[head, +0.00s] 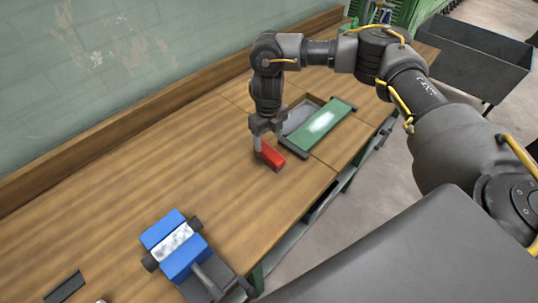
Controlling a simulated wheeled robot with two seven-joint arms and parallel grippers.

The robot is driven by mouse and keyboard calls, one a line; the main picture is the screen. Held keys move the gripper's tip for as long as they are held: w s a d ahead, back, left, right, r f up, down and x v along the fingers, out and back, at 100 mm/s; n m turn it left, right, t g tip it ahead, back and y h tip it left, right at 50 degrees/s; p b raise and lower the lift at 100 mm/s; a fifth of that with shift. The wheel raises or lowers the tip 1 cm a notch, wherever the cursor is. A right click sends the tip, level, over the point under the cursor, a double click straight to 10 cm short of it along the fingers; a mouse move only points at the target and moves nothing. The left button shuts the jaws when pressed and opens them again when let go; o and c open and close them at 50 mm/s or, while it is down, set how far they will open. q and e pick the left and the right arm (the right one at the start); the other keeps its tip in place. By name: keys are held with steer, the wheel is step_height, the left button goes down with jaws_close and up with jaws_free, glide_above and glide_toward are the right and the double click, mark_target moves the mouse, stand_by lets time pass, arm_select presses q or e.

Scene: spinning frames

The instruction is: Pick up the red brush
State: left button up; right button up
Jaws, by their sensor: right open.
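The red brush (271,156) lies on the wooden workbench near its front edge, in the middle of the head view. Only its red body shows clearly; I cannot make out bristles. My right gripper (262,143) points down directly over the brush's upper left end. Its fingers are open, with one finger visible beside that end; whether they touch the brush I cannot tell. The gripper hides part of the brush's far end. My left gripper is not in the view.
A grey metal cart (480,62) stands beyond the bench. The bench left of the brush is clear.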

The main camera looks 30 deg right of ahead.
mark_target(268, 150)
steer(key=shift+d+f, duration=0.1)
steer(key=shift+f, duration=1.15)
step_height(268, 150, down, 5)
steer(key=shift+w+r+p, duration=0.1)
steer(key=shift+r+p, duration=0.1)
steer(key=shift+p, duration=0.35)
steer(key=c, duration=1.1)
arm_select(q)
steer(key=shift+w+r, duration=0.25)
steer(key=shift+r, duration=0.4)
arm_select(e)
steer(key=shift+r, duration=0.1)
